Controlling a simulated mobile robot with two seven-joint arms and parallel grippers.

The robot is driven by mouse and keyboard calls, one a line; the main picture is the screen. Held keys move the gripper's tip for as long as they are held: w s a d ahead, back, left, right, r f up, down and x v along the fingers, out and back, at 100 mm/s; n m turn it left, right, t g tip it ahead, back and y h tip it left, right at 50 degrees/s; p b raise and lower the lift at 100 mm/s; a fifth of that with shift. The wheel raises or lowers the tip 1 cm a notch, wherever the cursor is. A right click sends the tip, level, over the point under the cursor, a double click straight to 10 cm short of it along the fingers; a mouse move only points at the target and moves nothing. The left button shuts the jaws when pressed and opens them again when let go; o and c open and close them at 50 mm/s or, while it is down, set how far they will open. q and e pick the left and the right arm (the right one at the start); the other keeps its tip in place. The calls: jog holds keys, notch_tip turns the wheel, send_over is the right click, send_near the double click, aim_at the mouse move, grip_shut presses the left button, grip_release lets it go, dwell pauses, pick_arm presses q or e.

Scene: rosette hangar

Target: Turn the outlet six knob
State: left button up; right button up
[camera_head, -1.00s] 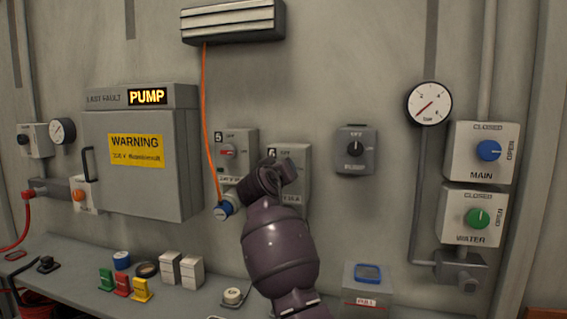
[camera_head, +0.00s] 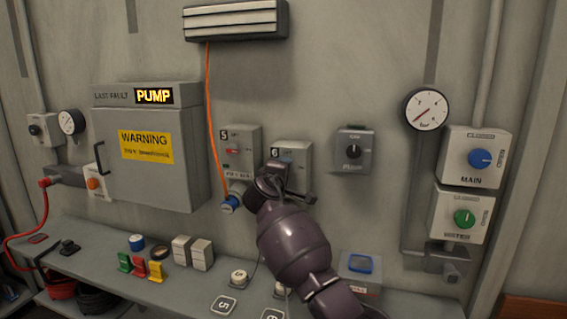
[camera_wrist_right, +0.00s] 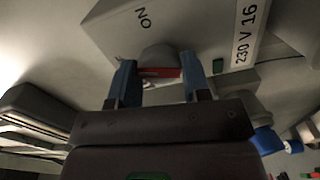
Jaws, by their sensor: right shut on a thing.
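The outlet six box (camera_head: 300,150), marked 6, is on the wall right of the outlet five box (camera_head: 239,138). My right gripper (camera_head: 270,178) is in front of outlet six, and my arm covers its knob and lower part in the head view. In the right wrist view, the grey round knob (camera_wrist_right: 159,58) with a red bar sits between the two blue fingers of my right gripper (camera_wrist_right: 160,82), which are shut on it. An ON mark and a 230 V 16 label show on the box around it. My left gripper is not in view.
A dark switch box (camera_head: 352,150) is to the right of outlet six. A blue plug (camera_head: 230,202) with an orange cable (camera_head: 212,110) hangs below outlet five. A shelf (camera_head: 90,262) below carries coloured tags and small blocks.

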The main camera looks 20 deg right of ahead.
jog(key=shift+n, duration=1.9)
jog(key=o, duration=0.9)
jog(key=shift+s+a, duration=0.1)
jog(key=b+v, duration=0.1)
jog(key=v, duration=0.9)
jog(key=shift+s+a, duration=0.2)
jog(key=shift+s, duration=0.05)
